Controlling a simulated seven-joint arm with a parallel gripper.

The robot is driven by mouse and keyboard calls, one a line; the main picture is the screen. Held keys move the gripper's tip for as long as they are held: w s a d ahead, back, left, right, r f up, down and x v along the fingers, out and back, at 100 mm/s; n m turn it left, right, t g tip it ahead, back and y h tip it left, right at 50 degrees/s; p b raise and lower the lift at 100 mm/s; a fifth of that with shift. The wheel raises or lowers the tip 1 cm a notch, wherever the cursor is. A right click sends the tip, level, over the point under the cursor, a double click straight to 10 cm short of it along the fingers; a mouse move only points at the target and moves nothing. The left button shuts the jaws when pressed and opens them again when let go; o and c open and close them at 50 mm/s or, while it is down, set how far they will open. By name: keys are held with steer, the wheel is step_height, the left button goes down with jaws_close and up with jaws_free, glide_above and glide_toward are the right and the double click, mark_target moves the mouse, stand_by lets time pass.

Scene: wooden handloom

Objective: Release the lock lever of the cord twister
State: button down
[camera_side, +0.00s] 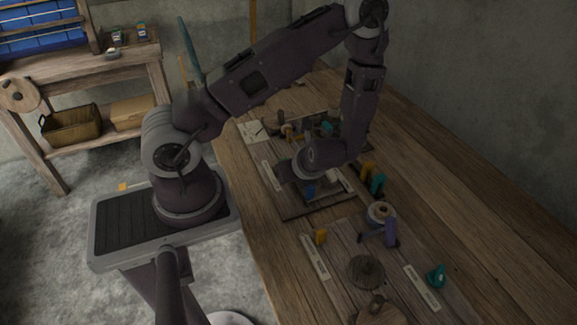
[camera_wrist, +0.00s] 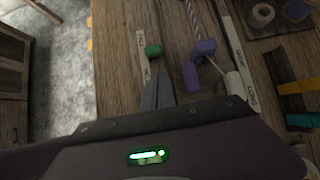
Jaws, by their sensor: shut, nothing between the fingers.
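In the wrist view my gripper (camera_wrist: 158,92) is shut and empty, its narrow fingers pointing up the picture. A green knob (camera_wrist: 153,50) sits just beyond the fingertips; I cannot tell whether they touch. To the right, a twisted cord (camera_wrist: 192,18) runs down to purple parts, a rounded block (camera_wrist: 204,47) and a second block (camera_wrist: 190,76). I cannot tell which part is the lock lever. In the side view my arm reaches down over a dark board (camera_side: 300,208) and hides most of the mechanism and the fingertips.
Orange and teal pegs (camera_side: 377,184) stand right of my gripper. The right tabletop (camera_side: 460,210) is clear.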

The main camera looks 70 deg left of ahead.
steer(key=shift+a+r, duration=0.25)
steer(key=shift+a, duration=0.25)
steer(key=shift+a+r, duration=0.2)
steer(key=shift+a, duration=0.3)
